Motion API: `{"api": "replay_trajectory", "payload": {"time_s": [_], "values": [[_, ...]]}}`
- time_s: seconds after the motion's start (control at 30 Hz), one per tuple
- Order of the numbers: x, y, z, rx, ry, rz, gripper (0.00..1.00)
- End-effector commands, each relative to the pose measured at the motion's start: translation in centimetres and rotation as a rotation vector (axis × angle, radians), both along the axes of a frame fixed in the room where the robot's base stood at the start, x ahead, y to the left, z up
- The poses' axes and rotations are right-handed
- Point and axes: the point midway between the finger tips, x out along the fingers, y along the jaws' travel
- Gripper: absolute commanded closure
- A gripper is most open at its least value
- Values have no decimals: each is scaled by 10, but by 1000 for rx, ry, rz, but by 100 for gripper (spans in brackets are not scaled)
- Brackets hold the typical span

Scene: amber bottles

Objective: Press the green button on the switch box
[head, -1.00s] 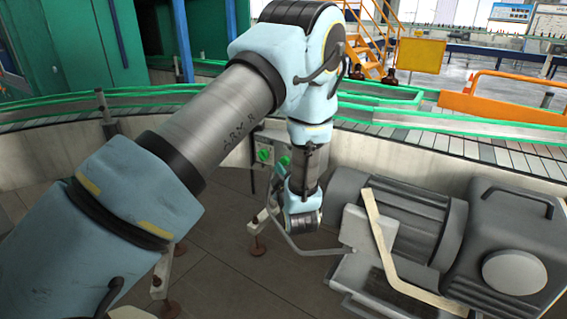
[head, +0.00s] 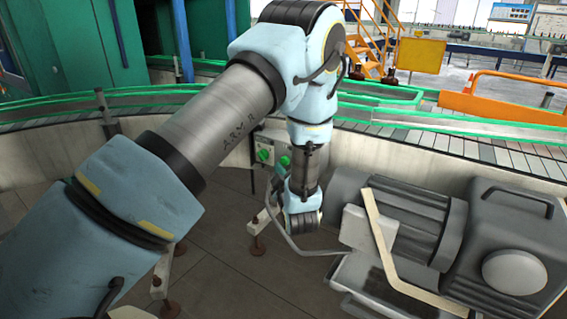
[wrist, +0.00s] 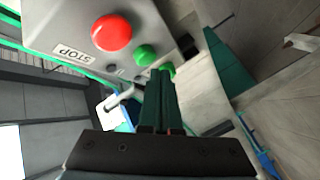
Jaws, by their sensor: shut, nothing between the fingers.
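The grey switch box (wrist: 70,22) fills the upper left of the wrist view, tilted in the picture. It carries a red button (wrist: 112,33) beside a STOP label and a green button (wrist: 146,55).
A large grey motor (head: 420,225) stands right of my wrist in the head view. A curved conveyor (head: 440,140) with green rails runs behind the box. A bent grey pipe (head: 290,245) passes by my wrist.

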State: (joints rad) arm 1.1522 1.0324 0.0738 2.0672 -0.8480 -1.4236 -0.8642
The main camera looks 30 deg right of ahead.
Motion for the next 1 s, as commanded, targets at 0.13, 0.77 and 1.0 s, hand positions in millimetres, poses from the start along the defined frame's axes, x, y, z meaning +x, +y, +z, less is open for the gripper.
{"api": "replay_trajectory", "payload": {"time_s": [0.13,0.77,1.0], "values": [[0,0,0,0,0,0,100],[4,-8,0,0,0,0,100],[5,-9,0,-1,0,0,100]]}}
